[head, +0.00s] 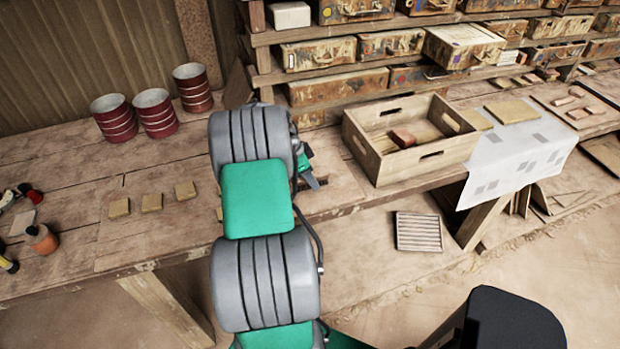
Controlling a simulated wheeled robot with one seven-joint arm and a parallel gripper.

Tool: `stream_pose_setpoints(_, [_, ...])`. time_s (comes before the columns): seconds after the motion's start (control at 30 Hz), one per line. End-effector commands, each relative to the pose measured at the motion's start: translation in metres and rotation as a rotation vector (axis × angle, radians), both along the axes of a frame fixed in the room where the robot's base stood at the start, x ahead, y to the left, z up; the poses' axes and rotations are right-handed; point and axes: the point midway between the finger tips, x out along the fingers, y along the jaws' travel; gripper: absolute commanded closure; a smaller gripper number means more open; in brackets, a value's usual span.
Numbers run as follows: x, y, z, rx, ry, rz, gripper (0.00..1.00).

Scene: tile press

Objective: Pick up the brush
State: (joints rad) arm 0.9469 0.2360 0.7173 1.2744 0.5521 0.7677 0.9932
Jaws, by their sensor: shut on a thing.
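My gripper (311,181) is just above or at the workbench, right of my arm, and my arm covers most of it. Only a green part and a dark finger-like part show past the arm. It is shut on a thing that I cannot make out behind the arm. I cannot pick out a brush anywhere in the head view.
The workbench (75,165) carries three dark red cans (157,118), several small tan tiles (151,202) and bottles (41,240) at left. Right of my gripper stands a wooden crate (380,160) with a reddish block (402,138) inside. Shelves with boxes line the back.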

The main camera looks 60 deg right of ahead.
Motion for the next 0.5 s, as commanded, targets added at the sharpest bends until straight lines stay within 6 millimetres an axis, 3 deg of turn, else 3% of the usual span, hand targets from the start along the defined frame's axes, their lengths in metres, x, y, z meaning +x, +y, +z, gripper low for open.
stream_pose_setpoints(0.13, [0.0001,-0.0001,0.0,0.0,0.0,0.0,1.0])
stream_pose_setpoints(0.5, [0.0003,-0.0005,0.0046,-0.002,-0.001,0.0,1.0])
